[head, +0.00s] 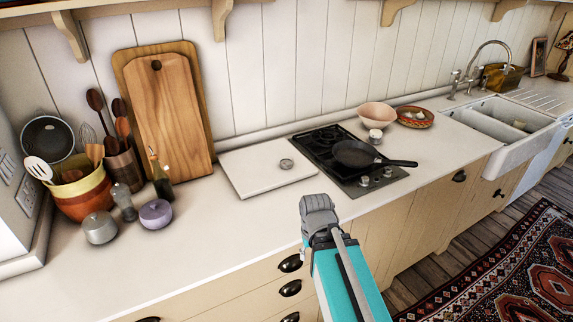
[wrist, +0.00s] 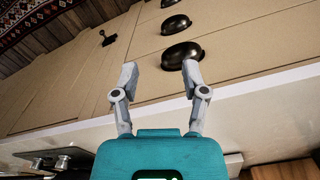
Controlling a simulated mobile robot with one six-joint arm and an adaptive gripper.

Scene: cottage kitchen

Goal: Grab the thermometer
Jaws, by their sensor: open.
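A small round grey dial (head: 286,163), which looks like the thermometer, lies on a white board (head: 250,176) on the counter, left of the hob. It is too small for me to read its face. My gripper (head: 318,204) is in front of the counter's front edge, nearer to me than the board and apart from the dial. In the wrist view, my gripper (wrist: 159,75) has its two fingers spread with nothing between them, facing the drawer fronts. I do not see the dial in the wrist view.
The hob (head: 325,150) with a black pan (head: 357,154) stands right of the board. A bowl (head: 376,115) is behind it. The counter's front strip is clear.

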